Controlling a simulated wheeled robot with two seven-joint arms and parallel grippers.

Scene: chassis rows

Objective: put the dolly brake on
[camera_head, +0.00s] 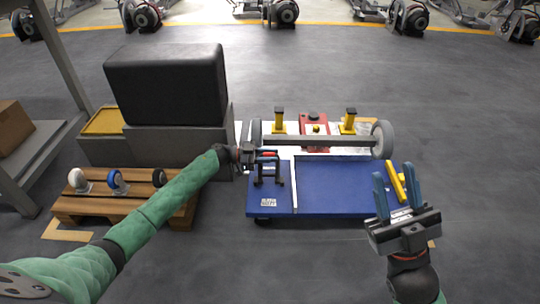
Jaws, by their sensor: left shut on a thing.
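The dolly (340,188) is a low blue platform on the floor, with a white strip across its left part. A dark handle (267,170) stands at its left end. My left gripper (266,158) is at that handle and appears shut on it; a small red part shows there, and the fingers are partly hidden. A yellow bar (396,181), possibly the brake lever, lies tilted at the dolly's right end. My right gripper (393,171) is open, its two blue fingers apart and pointing away from me, close to the yellow bar. I cannot tell whether they touch.
A grey axle with wheels (383,139), yellow posts (348,121) and a red unit (314,128) are behind the platform. A wooden pallet (70,206) with casters and a black-topped grey box (165,85) stand left. Floor at right is clear.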

